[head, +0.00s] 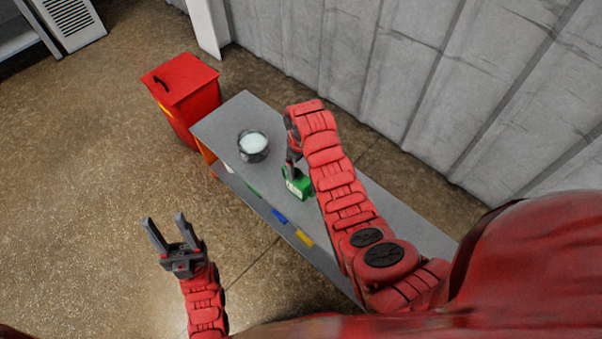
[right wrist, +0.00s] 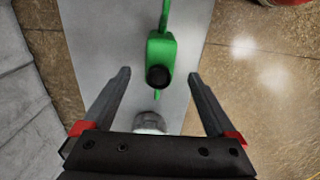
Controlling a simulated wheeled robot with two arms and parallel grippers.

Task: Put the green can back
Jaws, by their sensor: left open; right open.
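In the right wrist view my right gripper (right wrist: 159,75) is open. The can (right wrist: 162,47), with a dark round cap and a green spout, shows between and beyond its fingertips. I cannot tell whether the fingers touch it. My left gripper (head: 166,232) is open and empty, over the floor left of the bench.
A metal pot (head: 253,155) with pale contents stands on the bench left of the can. A red bin (head: 184,78) stands beyond the bench's far end. Blue (head: 280,216) and yellow (head: 304,238) items show along the bench's front side. A grey wall runs behind.

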